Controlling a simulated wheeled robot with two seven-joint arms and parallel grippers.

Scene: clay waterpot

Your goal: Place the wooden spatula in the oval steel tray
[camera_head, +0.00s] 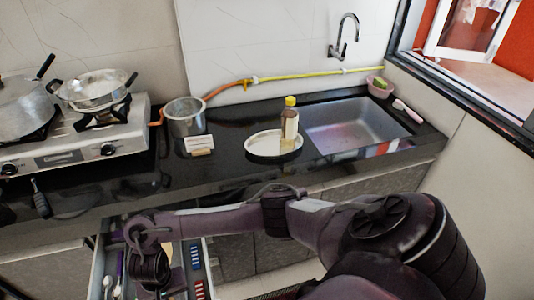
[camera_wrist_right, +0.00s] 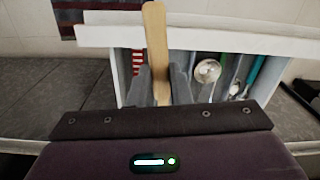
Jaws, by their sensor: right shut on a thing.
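The wooden spatula (camera_wrist_right: 156,45) shows in the right wrist view as a light brown flat strip pointing up and away. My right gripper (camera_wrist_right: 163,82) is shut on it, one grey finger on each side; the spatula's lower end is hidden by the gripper. In the head view my right arm reaches left and down, with the gripper (camera_head: 150,268) over the open drawer. The oval steel tray (camera_head: 260,150) lies on the black counter left of the sink, well away from the gripper. A bottle with a yellow cap (camera_head: 289,122) stands on it. My left gripper is not in view.
The open drawer (camera_head: 97,270) holds spoons and other utensils in compartments. A steel pot (camera_head: 184,118) and a small white card (camera_head: 199,143) stand left of the tray. The stove (camera_head: 75,145) is at the left, the sink (camera_head: 355,122) at the right.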

